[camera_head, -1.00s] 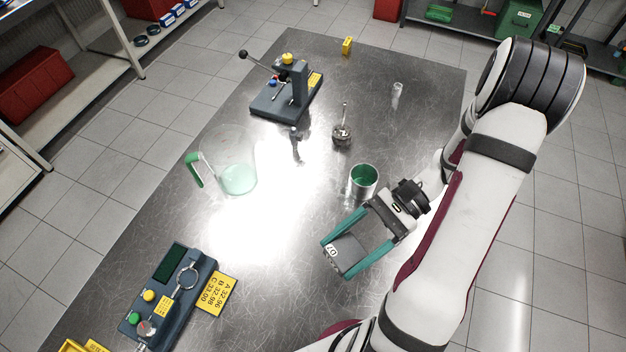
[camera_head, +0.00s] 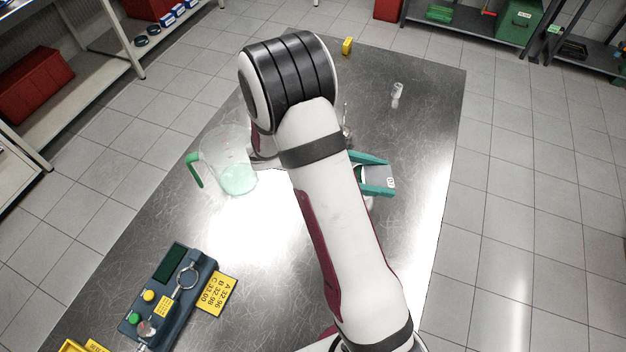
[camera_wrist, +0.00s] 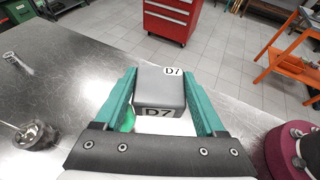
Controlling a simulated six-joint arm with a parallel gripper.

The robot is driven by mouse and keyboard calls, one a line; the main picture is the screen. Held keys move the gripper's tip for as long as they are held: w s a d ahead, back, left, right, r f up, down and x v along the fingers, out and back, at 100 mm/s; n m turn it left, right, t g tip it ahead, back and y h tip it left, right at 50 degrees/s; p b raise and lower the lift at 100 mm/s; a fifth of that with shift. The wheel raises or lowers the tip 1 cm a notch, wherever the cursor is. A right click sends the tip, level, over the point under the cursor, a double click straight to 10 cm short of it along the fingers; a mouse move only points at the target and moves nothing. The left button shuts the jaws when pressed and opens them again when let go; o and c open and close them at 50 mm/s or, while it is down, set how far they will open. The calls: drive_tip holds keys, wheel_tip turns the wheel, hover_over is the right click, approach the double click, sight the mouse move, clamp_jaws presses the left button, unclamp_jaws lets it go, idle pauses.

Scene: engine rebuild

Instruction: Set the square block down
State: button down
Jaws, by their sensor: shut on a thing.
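The square block is grey with white "D7" labels. In the wrist view the block (camera_wrist: 160,90) sits between the two teal fingers of my gripper (camera_wrist: 162,95), which is shut on it. In the head view my gripper (camera_head: 375,173) shows to the right of my arm, and the block (camera_head: 377,174) is between its fingers. The block appears held above the steel table (camera_head: 430,130). How high it is, I cannot tell. My arm hides part of the gripper and the middle of the table.
A glass jug (camera_head: 238,178) with green liquid stands left of my arm. A small glass vial (camera_head: 397,92) stands at the back right. The table's right side is mostly clear.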

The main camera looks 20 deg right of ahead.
drive_tip(key=w+a+r+n+t, duration=0.2)
drive_tip(key=w+a+n+t, duration=0.25)
drive_tip(key=w, duration=0.25)
drive_tip(key=w+a+r+n+t, duration=0.1)
drive_tip(key=w+a+n+t, duration=0.3)
drive_tip(key=w+t, duration=0.15)
drive_tip(key=f, duration=1.5)
drive_tip(key=shift+w+d+f, duration=0.15)
drive_tip(key=shift+w+f, duration=0.2)
drive_tip(key=shift+w, duration=0.05)
drive_tip(key=shift+f, duration=0.1)
unclamp_jaws()
